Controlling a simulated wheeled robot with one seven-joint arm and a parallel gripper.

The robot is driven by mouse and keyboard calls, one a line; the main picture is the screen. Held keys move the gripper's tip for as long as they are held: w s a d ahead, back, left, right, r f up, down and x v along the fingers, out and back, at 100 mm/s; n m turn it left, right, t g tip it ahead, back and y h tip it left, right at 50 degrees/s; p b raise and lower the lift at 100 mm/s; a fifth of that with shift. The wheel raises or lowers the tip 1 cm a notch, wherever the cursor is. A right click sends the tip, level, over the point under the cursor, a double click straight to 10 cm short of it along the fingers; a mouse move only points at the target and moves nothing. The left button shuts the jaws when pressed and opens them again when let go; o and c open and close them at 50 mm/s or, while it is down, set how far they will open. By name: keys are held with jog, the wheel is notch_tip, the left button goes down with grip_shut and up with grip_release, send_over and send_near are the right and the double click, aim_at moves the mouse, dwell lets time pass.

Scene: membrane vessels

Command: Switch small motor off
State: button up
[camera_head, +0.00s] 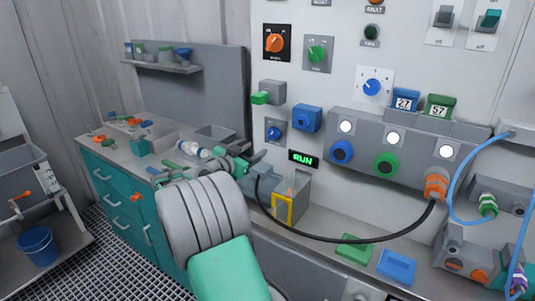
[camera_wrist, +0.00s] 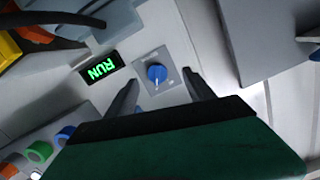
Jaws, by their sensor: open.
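A small blue rotary knob (camera_head: 273,133) on a grey square plate is on the wall panel, and it also shows in the wrist view (camera_wrist: 157,74). A black display (camera_head: 304,158) beside it reads RUN in green, and the wrist view shows it upside down (camera_wrist: 99,68). No label naming the small motor is readable. My gripper (camera_head: 251,160) is in front of the wall, below and left of the knob in the head view. In the wrist view its two fingers (camera_wrist: 160,80) are apart, empty, with the knob seen between their tips. Contact is not visible.
A grey box with a yellow frame (camera_head: 282,210) stands on the bench below the display, with a black cable (camera_head: 330,240) running right. Bottles (camera_head: 193,149) lie on the left bench.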

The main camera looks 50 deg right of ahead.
aim_at(270, 136)
jog(key=shift+m+g+h, duration=0.4)
jog(key=shift+h, duration=0.3)
jog(key=d, duration=0.3)
jog(key=d+p, duration=0.1)
jog(key=d, duration=0.4)
jog(key=shift+s+d+r+p, duration=0.2)
jog(key=shift+d+r+p, duration=0.1)
jog(key=shift+r+p, duration=0.05)
jog(key=shift+d+f, duration=0.1)
jog(key=shift+d, duration=0.4)
jog(key=shift+w, duration=0.1)
jog(key=shift+c, duration=0.4)
grip_shut()
